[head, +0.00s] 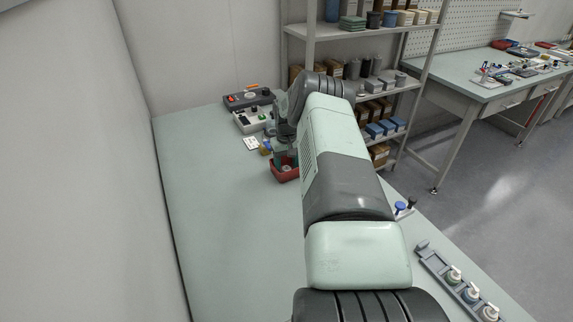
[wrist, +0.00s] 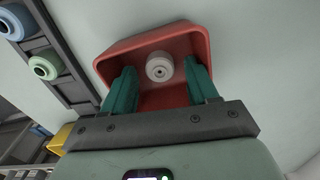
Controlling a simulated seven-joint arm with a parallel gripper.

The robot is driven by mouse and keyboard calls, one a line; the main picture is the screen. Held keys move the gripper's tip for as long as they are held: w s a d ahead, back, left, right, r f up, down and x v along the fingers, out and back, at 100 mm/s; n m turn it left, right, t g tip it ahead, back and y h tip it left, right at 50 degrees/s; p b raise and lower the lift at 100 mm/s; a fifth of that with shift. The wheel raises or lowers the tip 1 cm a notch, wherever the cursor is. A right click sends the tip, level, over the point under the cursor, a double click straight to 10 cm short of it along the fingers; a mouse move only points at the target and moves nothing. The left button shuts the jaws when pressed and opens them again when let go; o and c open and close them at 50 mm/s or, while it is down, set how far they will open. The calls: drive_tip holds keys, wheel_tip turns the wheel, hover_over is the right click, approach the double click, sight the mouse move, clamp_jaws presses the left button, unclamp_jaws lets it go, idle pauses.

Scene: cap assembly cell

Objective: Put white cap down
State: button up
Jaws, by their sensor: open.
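The white cap (wrist: 160,66) lies in the red tray (wrist: 130,50), seen between my gripper's fingers in the wrist view. My gripper (wrist: 161,84) is open, with one green finger on each side of the cap and a visible gap to each. The fingers reach into the tray's area. In the head view the red tray (head: 281,174) stands on the pale green table, and a small pale part of the cap (head: 286,168) shows in it. My arm hides much of the gripper (head: 285,158) there.
A dark rack with a blue ring (wrist: 12,22) and a green ring (wrist: 43,68) lies left of the tray in the wrist view. Control boxes (head: 250,119) stand behind the tray. A rack of bottles (head: 455,280) is at the front right. The table's left part is clear.

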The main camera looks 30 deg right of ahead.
sight(287, 168)
wheel_tip(287, 168, up, 12)
drive_tip(key=shift+r, duration=0.2)
idle(0.5)
